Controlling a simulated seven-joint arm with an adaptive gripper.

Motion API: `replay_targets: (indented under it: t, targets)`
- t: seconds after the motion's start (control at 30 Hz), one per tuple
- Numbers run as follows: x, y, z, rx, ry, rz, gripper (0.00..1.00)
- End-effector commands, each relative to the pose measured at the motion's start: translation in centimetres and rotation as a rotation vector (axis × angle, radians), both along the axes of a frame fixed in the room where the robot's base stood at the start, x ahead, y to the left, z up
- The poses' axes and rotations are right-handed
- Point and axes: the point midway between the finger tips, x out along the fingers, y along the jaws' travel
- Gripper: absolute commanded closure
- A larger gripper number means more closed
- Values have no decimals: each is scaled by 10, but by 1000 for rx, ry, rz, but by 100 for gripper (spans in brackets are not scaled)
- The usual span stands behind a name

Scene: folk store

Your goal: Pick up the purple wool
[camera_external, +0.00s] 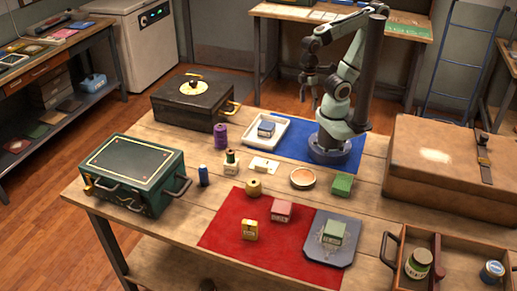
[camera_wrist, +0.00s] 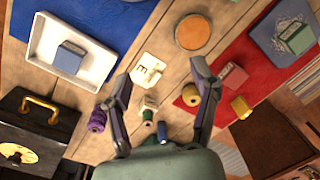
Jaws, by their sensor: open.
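The purple wool (camera_external: 220,137) is an upright spool on the wooden table, in front of the black case and left of the white tray. In the wrist view the purple wool (camera_wrist: 97,120) shows at the left, just outside my left finger, which may hide part of it. My gripper (camera_external: 309,93) is raised above the table near the blue mat, well to the right of the wool. In the wrist view my gripper (camera_wrist: 162,72) has its two fingers wide apart, with nothing held between them.
A black case (camera_external: 180,105) stands behind the wool and a white tray (camera_external: 284,140) with a blue box lies to its right. A green case (camera_external: 135,174) is at the left.

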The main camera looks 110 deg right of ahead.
Motion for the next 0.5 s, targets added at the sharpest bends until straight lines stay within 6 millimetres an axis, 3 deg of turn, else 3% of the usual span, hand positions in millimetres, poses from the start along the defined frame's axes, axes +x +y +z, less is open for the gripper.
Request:
replay_targets:
  t: [0.03, 0.1, 0.43, 0.5]
  targets:
    - [0, 0, 0, 0, 0, 0, 33]
    - [0, 0, 0, 0, 0, 0, 18]
    - [0, 0, 0, 0, 0, -19, 18]
    - [8, 1, 0, 6, -36, -86, 18]
